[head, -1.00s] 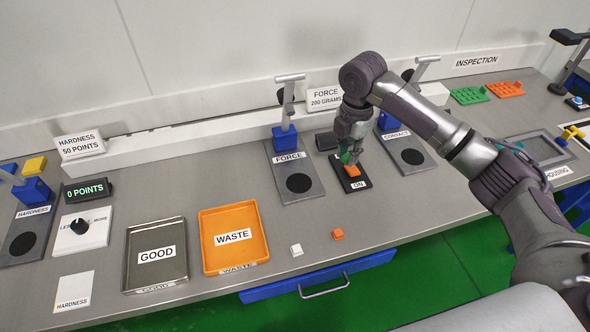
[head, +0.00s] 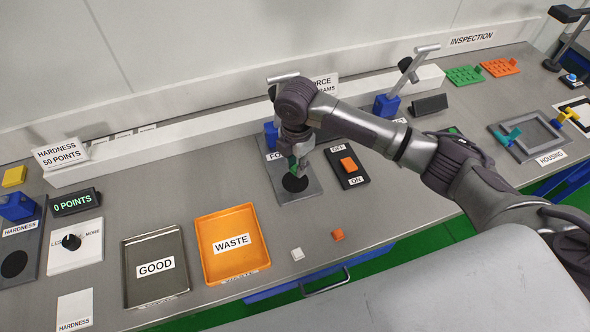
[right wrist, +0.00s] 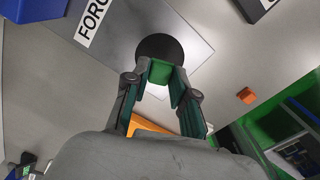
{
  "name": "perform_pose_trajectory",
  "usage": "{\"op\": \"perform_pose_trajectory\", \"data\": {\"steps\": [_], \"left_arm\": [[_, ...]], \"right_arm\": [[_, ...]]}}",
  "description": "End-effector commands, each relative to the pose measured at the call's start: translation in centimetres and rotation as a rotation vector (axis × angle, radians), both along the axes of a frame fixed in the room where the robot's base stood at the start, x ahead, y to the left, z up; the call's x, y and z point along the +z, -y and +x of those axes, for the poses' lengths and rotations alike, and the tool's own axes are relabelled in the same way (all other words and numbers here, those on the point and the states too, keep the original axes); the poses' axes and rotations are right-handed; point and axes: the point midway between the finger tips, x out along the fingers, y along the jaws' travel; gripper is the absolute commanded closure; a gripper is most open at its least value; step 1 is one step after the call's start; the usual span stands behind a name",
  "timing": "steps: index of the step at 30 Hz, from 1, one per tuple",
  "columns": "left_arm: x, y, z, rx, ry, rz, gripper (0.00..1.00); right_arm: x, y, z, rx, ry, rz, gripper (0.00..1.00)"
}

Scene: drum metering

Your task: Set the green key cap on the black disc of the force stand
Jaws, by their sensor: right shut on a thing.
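The green key cap (right wrist: 160,72) is between the fingertips of my right gripper (right wrist: 160,82) in the right wrist view. My right gripper (head: 298,168) is shut on the cap and points down over the force stand (head: 312,186). The stand's black disc (head: 295,183) lies just under the fingertips in the head view. The disc (right wrist: 160,48) also shows directly behind the cap in the right wrist view. I cannot tell whether the cap touches the disc. The gripper partly hides the stand's label and blue post. My left gripper is not in view.
A black switch box (head: 354,180) with an orange rocker is just right of the stand. An orange WASTE tray (head: 205,275) and a grey GOOD tray (head: 130,290) are to the left. Small white (head: 297,254) and orange (head: 337,235) caps lie near the front edge.

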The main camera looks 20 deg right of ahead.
Motion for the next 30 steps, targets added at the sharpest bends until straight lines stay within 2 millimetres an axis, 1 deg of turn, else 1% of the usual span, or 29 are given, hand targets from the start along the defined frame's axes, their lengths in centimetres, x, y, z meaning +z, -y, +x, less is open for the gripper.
{"op": "perform_pose_trajectory", "data": {"steps": [1, 3, 5, 7, 9, 12, 18, 23, 24, 26, 27, 28, 30], "left_arm": [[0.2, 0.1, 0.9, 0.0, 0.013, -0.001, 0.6], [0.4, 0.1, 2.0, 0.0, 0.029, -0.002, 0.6], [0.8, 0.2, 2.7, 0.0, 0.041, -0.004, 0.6], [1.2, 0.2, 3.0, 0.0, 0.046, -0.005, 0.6], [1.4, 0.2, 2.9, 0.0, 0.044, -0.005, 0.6], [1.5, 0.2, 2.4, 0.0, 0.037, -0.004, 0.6], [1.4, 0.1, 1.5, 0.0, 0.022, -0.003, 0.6], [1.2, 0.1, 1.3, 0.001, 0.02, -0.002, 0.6], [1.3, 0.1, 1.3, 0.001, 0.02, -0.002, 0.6], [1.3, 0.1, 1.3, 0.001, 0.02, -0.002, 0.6], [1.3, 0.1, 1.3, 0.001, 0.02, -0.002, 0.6], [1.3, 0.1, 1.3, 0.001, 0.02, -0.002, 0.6], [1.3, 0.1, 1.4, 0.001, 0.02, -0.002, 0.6]], "right_arm": [[-0.1, -0.3, -0.1, 0.0, 0.001, 0.0, 0.87], [-0.5, -0.5, -0.2, 0.0, 0.0, 0.0, 0.87], [-1.3, -0.5, -0.3, -0.001, -0.002, -0.002, 0.87], [-2.3, -0.4, -0.3, -0.002, -0.004, -0.002, 0.87], [-3.3, -0.4, -0.2, -0.001, -0.001, -0.002, 0.87], [-4.2, -0.4, -0.2, 0.0, 0.0, -0.001, 0.87], [-4.4, -0.4, -0.2, 0.0, 0.001, 0.0, 0.87], [-4.7, -0.4, -0.2, 0.0, 0.001, 0.0, 0.87], [-4.6, -0.4, -0.2, 0.0, 0.001, 0.0, 0.69], [-4.6, -0.4, -0.2, 0.0, 0.001, 0.0, 0.59], [-4.6, -0.4, -0.2, 0.0, 0.001, 0.0, 0.53], [-4.6, -0.4, -0.2, 0.0, 0.001, 0.0, 0.49], [-4.6, -0.4, -0.2, 0.0, 0.001, 0.0, 0.49]]}}
